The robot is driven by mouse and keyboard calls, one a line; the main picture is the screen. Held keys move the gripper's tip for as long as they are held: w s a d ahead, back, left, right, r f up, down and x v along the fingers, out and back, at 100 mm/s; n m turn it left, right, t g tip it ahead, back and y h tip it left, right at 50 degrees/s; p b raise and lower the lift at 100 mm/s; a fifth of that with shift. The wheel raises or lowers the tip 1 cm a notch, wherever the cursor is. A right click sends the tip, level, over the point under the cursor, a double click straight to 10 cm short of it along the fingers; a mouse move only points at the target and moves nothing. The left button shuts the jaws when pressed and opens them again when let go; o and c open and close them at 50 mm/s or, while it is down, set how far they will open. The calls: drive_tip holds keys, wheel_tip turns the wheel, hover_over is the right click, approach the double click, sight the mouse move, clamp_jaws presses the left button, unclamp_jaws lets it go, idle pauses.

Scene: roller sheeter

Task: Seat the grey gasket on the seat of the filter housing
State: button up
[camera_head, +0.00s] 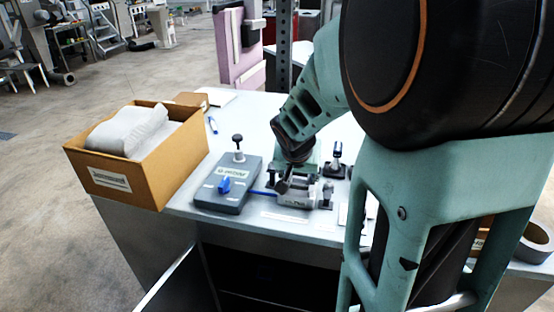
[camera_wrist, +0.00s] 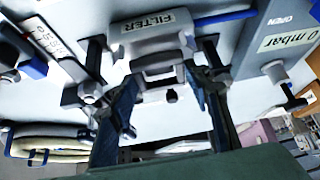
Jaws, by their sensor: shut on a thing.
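The filter housing (camera_head: 296,200) is a pale grey metal block on the white worktop, with posts on its sides. In the wrist view the housing (camera_wrist: 156,40) carries a FILTER label and lies just beyond my fingertips. My gripper (camera_wrist: 160,80) is right at the housing, its dark fingers on either side of a grey piece (camera_wrist: 158,70). It is shut on this piece, which appears to be the grey gasket. The piece blends with the housing, so I cannot tell whether it touches the seat. In the head view my arm hides the fingertips and gasket.
A grey unit (camera_head: 226,194) with a blue knob stands left of the housing. A cardboard box (camera_head: 122,185) with white contents stands farther left. A small black-handled fixture (camera_head: 335,163) stands just right of the housing. The worktop (camera_head: 262,110) behind is mostly clear.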

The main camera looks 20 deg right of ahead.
drive_tip(key=shift+f+b, duration=0.4)
drive_tip(key=shift+b, duration=0.3)
idle(0.4)
drive_tip(key=o, duration=1.1)
drive_tip(key=shift+o, duration=0.3)
drive_tip(key=o, duration=0.4)
drive_tip(key=shift+r, duration=0.1)
drive_tip(key=shift+r+p, duration=2.5)
drive_tip(key=shift+r, duration=0.95)
